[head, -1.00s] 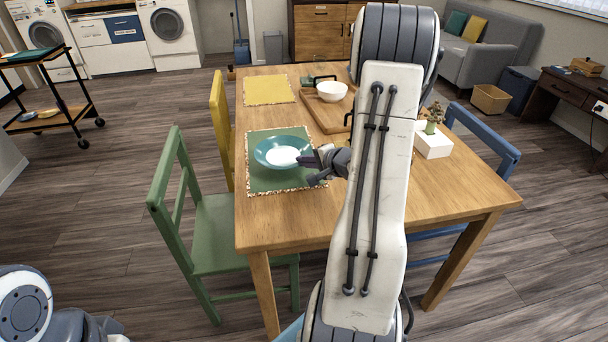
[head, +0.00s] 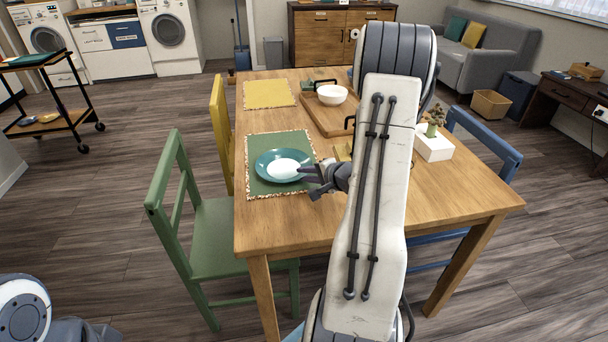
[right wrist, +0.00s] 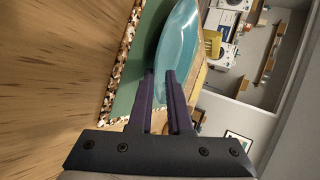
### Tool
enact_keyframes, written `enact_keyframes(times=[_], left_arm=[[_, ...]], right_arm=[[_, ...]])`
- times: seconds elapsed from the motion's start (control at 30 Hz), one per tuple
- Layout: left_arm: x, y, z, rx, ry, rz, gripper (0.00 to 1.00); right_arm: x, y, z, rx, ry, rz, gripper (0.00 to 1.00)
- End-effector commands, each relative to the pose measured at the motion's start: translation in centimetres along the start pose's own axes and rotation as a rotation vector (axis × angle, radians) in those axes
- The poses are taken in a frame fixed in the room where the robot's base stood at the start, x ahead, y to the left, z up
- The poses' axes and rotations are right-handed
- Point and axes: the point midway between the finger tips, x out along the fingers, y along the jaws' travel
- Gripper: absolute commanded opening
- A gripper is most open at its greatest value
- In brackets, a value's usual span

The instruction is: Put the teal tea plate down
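The teal tea plate (head: 264,163) has a pale centre and lies level at the green placemat (head: 262,186); whether its base touches the mat is hard to tell. My right gripper (head: 304,172) is at the plate's right rim. In the right wrist view, the plate (right wrist: 178,48) reaches down to the tips of my right gripper's dark fingers (right wrist: 159,76). The fingers are close together, with the rim between their tips. My left gripper is out of view.
The wooden table (head: 290,220) also holds a yellow placemat (head: 269,93), a wooden tray (head: 328,118) with a white bowl (head: 332,94), and a plant in a white pot (head: 434,149). A green chair (head: 215,235) and a yellow chair (head: 221,125) stand at the left side.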

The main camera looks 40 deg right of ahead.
Motion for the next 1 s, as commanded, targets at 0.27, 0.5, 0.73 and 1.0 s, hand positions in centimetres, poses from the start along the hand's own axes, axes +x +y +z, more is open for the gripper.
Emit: enact_keyframes(times=[0.27, 0.5, 0.73, 1.0], left_arm=[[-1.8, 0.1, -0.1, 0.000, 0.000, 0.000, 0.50], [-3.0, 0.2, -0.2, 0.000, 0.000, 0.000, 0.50], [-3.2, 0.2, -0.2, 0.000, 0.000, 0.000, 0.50], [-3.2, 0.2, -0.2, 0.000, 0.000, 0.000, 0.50]], right_arm=[[-5.8, -0.3, -0.1, 0.003, 0.006, -0.001, 0.17], [-10.1, -0.2, -0.1, 0.002, 0.004, -0.001, 0.17], [-11.5, 0.0, 0.0, 0.001, 0.002, 0.000, 0.17], [-10.4, -0.7, 0.8, -0.081, 0.002, 0.034, 0.17]])
